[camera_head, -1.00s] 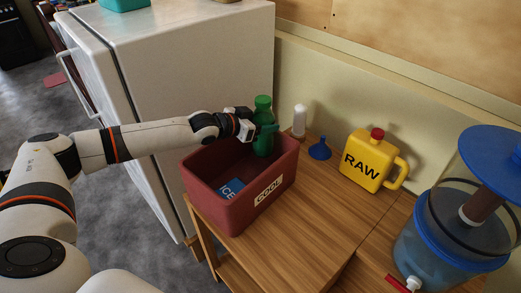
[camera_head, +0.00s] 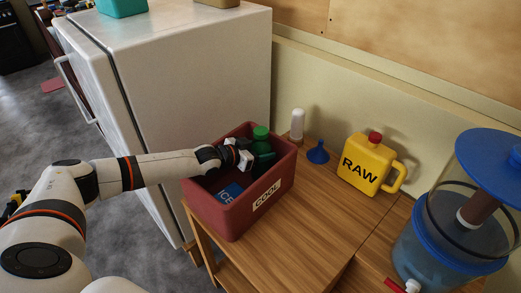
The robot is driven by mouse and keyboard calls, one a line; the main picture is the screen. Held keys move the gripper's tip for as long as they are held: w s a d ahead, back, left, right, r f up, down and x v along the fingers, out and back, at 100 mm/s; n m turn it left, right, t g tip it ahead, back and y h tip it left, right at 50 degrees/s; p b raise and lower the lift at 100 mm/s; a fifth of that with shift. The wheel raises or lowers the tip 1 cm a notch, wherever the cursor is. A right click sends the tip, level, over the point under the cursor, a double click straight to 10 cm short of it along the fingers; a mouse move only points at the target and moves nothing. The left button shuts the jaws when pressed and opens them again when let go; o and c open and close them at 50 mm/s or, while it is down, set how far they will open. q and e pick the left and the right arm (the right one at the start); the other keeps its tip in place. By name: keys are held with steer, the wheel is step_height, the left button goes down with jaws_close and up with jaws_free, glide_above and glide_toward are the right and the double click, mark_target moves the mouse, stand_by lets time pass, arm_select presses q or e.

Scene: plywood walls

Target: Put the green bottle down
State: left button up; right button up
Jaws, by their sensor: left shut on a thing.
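The green bottle (camera_head: 261,134) stands roughly upright inside the dark red bin labelled COOL (camera_head: 284,187), towards its back right. Its cap and shoulder show above or near the rim, and its lower part is hidden. My left gripper (camera_head: 254,157) reaches in over the bin's left side and is shut on the bottle. I cannot tell whether the bottle touches the bin's floor. A blue ICE pack (camera_head: 229,193) lies in the bin, in front of the gripper. My right gripper is not in view.
The bin stands on a wooden table (camera_head: 312,221) beside a white fridge (camera_head: 205,80). A white bottle (camera_head: 297,124), a blue funnel (camera_head: 318,153), a yellow RAW jug (camera_head: 366,165) and a blue water dispenser (camera_head: 443,240) stand to the right. The table's middle front is clear.

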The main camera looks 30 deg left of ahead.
arm_select(q)
steer(key=shift+f, duration=0.1)
steer(key=o, duration=1.3)
steer(key=shift+r, duration=0.2)
steer(key=v, duration=1.2)
steer(key=shift+b, duration=0.4)
